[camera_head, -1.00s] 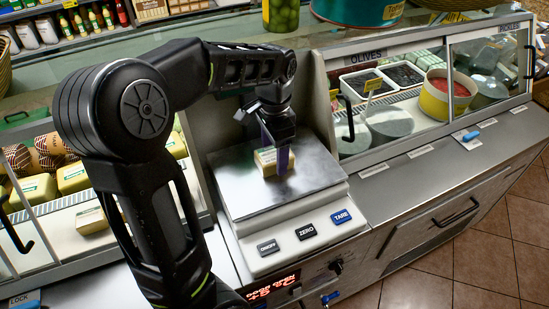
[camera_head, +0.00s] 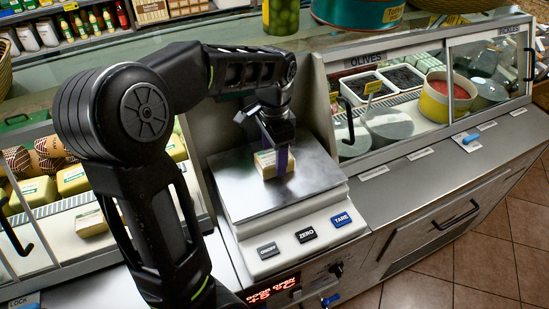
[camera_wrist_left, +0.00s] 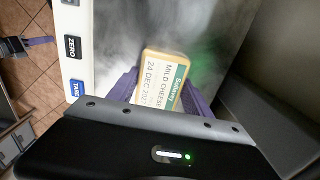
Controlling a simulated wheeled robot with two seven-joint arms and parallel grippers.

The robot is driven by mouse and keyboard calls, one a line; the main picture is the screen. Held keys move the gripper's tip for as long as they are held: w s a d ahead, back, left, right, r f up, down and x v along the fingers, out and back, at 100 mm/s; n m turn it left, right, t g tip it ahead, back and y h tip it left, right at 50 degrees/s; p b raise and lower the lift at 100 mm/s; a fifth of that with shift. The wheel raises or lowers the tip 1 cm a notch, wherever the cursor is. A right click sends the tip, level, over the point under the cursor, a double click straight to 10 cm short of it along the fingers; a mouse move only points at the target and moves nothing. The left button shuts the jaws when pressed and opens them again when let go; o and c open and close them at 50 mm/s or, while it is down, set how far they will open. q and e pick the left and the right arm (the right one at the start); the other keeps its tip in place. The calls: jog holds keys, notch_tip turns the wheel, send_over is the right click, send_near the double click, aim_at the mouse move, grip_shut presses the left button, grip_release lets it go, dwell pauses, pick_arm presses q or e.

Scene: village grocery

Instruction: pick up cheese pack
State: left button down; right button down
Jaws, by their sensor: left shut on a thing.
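The cheese pack (camera_head: 266,163) is a small pale yellow block with a white and green label, over the steel plate of the counter scale (camera_head: 236,194). My left gripper (camera_head: 281,160) points down from above and is shut on the pack, with a purple finger on its near right side. In the left wrist view the cheese pack (camera_wrist_left: 162,80) sits between the two purple fingers, its label reading mild cheese. I cannot tell whether the pack touches the plate.
The scale's front has dark and blue buttons (camera_head: 306,235). A glass case with olive trays (camera_head: 366,84) stands to the right. A case with several cheeses (camera_head: 75,180) is at the left, partly behind my arm. The steel counter (camera_head: 420,185) at right is mostly clear.

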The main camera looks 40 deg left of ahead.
pick_arm(q)
notch_tip(320, 180, up, 10)
jog(key=shift+r+p, duration=0.1)
jog(key=shift+p, duration=0.2)
dwell(0.7)
